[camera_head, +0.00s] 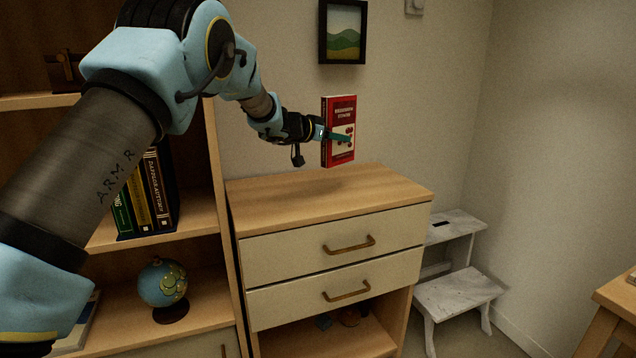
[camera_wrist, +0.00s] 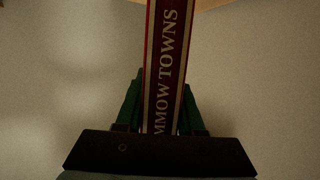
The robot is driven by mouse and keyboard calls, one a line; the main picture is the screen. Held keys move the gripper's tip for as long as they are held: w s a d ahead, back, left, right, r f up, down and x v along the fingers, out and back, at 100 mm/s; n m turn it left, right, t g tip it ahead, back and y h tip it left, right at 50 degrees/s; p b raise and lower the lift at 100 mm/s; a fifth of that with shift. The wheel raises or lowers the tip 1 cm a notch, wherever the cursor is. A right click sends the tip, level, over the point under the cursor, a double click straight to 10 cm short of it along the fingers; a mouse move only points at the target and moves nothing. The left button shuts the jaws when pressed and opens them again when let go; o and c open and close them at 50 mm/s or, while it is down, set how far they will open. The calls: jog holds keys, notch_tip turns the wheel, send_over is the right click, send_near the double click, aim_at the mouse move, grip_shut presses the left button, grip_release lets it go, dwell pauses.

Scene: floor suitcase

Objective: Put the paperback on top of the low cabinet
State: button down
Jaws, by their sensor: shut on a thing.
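The paperback (camera_head: 340,112) is red with a dark spine and a pale picture on its cover. My gripper (camera_head: 338,135) is shut on it and holds it upright in the air above the low cabinet (camera_head: 300,202). In the wrist view the spine of the paperback (camera_wrist: 166,60) stands between the two green fingers of my gripper (camera_wrist: 163,105), and part of its title reads "MMOW TOWNS". The cabinet has a bare wooden top, two pale drawers with brass handles and an open shelf below. The book appears clear of the cabinet top.
A bookcase (camera_head: 216,160) with books (camera_head: 150,195) and a globe (camera_head: 162,283) stands left of the cabinet. A framed picture (camera_head: 342,32) hangs on the wall above. A white step stool (camera_head: 458,290) stands to the right. The cabinet top is free.

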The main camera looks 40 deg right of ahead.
aim_at(336, 157)
notch_tip(336, 157, down, 6)
jog(key=shift+w+r+b, duration=0.1)
jog(key=shift+b, duration=0.2)
jog(key=shift+f, duration=1.95)
jog(key=c, duration=0.5)
grip_release()
jog(key=shift+a, duration=0.1)
jog(key=b+v, duration=0.1)
jog(key=v, duration=1)
jog(key=shift+a+r, duration=0.15)
jog(key=shift+a, duration=0.25)
